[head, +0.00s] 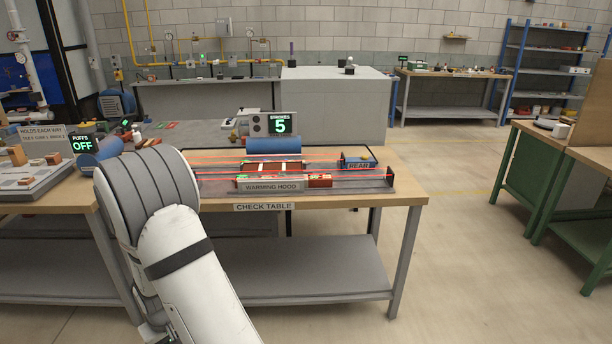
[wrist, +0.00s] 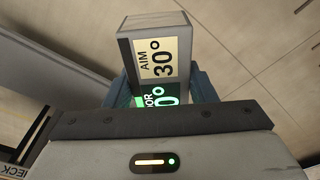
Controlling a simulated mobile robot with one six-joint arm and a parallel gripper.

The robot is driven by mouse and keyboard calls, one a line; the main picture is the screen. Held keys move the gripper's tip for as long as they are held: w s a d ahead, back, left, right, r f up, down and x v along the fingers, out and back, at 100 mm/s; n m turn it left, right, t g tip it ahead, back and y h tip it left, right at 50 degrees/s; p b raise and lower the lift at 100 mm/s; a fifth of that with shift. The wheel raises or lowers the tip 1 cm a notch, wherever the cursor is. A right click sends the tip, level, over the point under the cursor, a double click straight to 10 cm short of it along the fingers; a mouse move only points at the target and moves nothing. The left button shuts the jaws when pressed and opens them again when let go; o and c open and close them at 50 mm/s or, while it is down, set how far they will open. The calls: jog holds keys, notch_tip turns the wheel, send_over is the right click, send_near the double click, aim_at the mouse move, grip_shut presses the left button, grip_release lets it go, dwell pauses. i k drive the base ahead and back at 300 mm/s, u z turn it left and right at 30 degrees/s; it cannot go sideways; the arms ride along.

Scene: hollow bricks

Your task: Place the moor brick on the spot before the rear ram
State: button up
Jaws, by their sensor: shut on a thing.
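In the wrist view a grey block (wrist: 140,30) sticks out beyond my gripper (wrist: 160,95), between its blue-grey fingers. It bears a cream "AIM 30°" label and a dark panel with green digits, whose lettering is partly hidden and ends in "OR". I take it for the moor brick, held in the shut gripper with floor behind it. My gripper is hidden in the head view. The rear ram (head: 358,162), a blue block marked "REAR", stands at the right of the rig on the check table (head: 410,190). The spot before it is not clearly visible.
The warming hood (head: 270,185) lies along the rig's front, with a red piece (head: 320,181) at its right end. Red beams cross the rig. A display (head: 280,125) reads 5 strokes; another (head: 82,143) reads puffs off. Open floor (head: 460,240) lies to the right.

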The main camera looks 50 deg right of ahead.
aim_at(321, 170)
jog(key=u, duration=0.3)
jog(key=i, duration=0.1)
jog(key=z, duration=1.85)
jog(key=i, duration=0.9)
jog(key=z, duration=0.05)
